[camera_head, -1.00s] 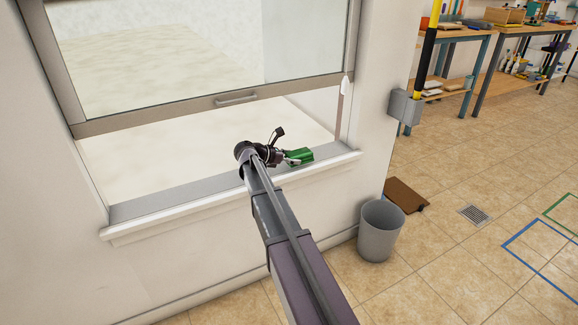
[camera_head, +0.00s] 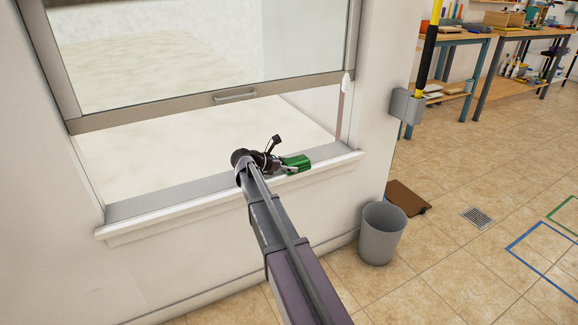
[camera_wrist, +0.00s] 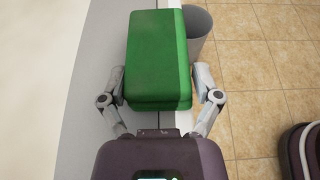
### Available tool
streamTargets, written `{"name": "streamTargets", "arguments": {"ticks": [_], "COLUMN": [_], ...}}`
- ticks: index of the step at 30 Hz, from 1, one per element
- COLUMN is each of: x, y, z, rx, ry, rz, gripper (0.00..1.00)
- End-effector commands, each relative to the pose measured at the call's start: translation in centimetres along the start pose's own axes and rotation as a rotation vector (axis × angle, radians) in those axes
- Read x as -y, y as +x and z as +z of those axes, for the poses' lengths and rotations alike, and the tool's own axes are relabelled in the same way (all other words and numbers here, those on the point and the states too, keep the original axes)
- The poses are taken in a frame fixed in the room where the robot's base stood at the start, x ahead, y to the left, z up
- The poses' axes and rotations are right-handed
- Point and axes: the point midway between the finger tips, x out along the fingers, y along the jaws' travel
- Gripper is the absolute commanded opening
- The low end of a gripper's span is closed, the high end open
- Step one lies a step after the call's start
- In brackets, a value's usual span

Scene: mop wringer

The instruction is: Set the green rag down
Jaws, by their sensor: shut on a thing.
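The green rag (camera_head: 295,163) is a folded green block at the right part of the window sill. In the wrist view the green rag (camera_wrist: 157,55) fills the upper middle, between the two fingers. My gripper (camera_head: 283,168) is shut on its near end; in the wrist view my gripper (camera_wrist: 160,100) has one finger on each side. The rag is over the sill (camera_head: 160,203); I cannot tell whether its underside touches the sill.
The window sash (camera_head: 235,97) is raised above the sill. A grey bin (camera_head: 381,235) stands on the tiled floor below, right of the sill. A brown board (camera_head: 407,196) lies behind it. A grey bracket (camera_head: 406,106) holds a yellow-black pole on the wall edge.

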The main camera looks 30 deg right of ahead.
Motion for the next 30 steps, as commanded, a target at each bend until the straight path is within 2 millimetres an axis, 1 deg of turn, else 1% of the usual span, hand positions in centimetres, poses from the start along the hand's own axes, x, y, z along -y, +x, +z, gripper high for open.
{"name": "streamTargets", "arguments": {"ticks": [1, 2, 3, 19, 23, 26, 30], "x": [0.0, 0.0, 0.0, 0.0, 0.0, 0.0, -0.1], "y": [0.1, 0.1, 0.1, 0.1, -0.6, -1.5, -3.4], "z": [-0.2, -0.1, -0.1, -0.1, 0.0, 0.1, 0.0], "rx": [0.0, 0.0, 0.0, 0.0, 0.0, 0.0, 0.0], "ry": [0.0, 0.0, 0.0, 0.0, 0.0, 0.0, 0.0], "rz": [0.0, 0.0, 0.0, 0.0, 0.0, 0.0, 0.002], "gripper": [0.41, 0.87, 0.99, 1.0, 1.0, 1.0, 1.0]}}
